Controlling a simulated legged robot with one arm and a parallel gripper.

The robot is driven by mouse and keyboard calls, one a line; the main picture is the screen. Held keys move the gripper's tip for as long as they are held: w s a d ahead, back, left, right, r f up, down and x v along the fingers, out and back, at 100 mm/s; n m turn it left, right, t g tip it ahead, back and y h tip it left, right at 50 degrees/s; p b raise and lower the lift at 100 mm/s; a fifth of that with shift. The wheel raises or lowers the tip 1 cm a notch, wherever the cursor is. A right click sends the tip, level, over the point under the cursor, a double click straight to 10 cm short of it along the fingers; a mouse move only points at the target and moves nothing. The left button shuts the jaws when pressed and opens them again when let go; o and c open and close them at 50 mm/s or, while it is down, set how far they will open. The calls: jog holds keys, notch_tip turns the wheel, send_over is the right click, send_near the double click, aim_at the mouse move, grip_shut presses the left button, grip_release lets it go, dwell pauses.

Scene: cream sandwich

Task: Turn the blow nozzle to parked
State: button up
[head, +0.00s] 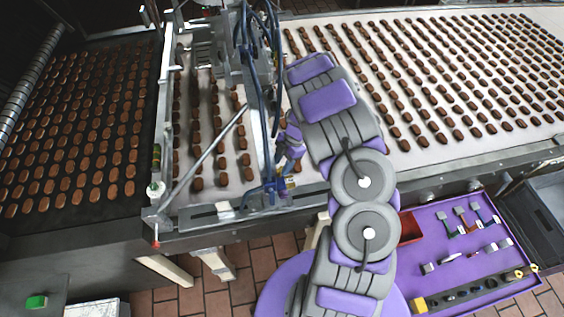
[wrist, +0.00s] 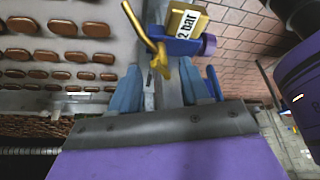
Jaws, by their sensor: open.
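The blow nozzle (wrist: 143,25) shows in the wrist view as a bent brass tube on a blue fitting (wrist: 180,46), beside a yellow tag reading "2 bar" (wrist: 186,23). In the head view the blue fitting (head: 275,187) sits at the near rail of the conveyor, below blue hoses. My gripper (wrist: 166,82) is open, its blue fingers to the left and right of the brass piece's lower end. I cannot tell whether they touch it. In the head view my gripper (head: 287,160) is partly hidden by my arm. No parked mark can be made out.
The pale conveyor belt (head: 405,160) carries rows of brown biscuits. A dark biscuit bed (head: 140,190) lies left. A diagonal metal bar (head: 208,155) crosses the belt left of the nozzle. A purple tool tray (head: 440,292) stands at right, and a green button (head: 37,301) at lower left.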

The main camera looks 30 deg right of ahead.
jog(key=shift+a, duration=0.2)
jog(key=shift+c, duration=0.3)
jog(key=shift+c, duration=0.6)
jog(key=shift+d, duration=0.1)
grip_shut()
